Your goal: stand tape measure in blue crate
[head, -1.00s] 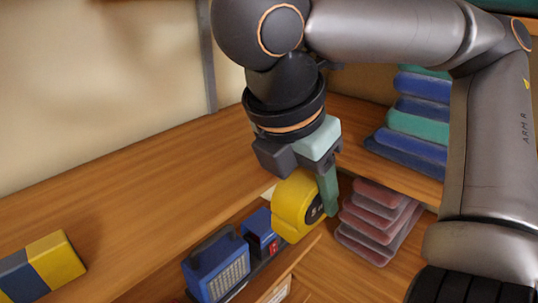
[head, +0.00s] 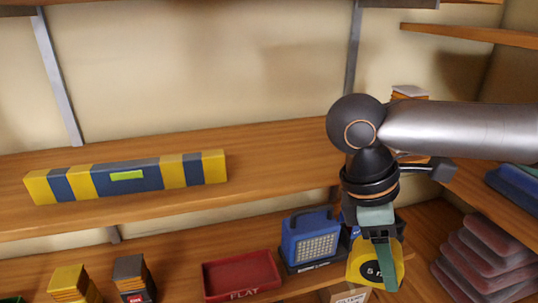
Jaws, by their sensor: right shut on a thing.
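My right gripper (head: 381,264) points down at the lower right of the head view and is shut on the yellow tape measure (head: 358,266). The tape measure has a round black label and its face is partly covered by a finger. It is held in front of the lower shelf, just right of a blue boxy thing with a handle and a pale grille (head: 316,240). I cannot make out a blue crate for certain. My left gripper is not in view.
A red tray marked FLAT (head: 241,276) is on the lower shelf. Yellow and dark boxes stand left of it. A long yellow-and-blue level (head: 127,177) lies on the upper shelf. Stacked reddish trays (head: 484,257) are at the right. Bare shelf lies between the dark box and red tray.

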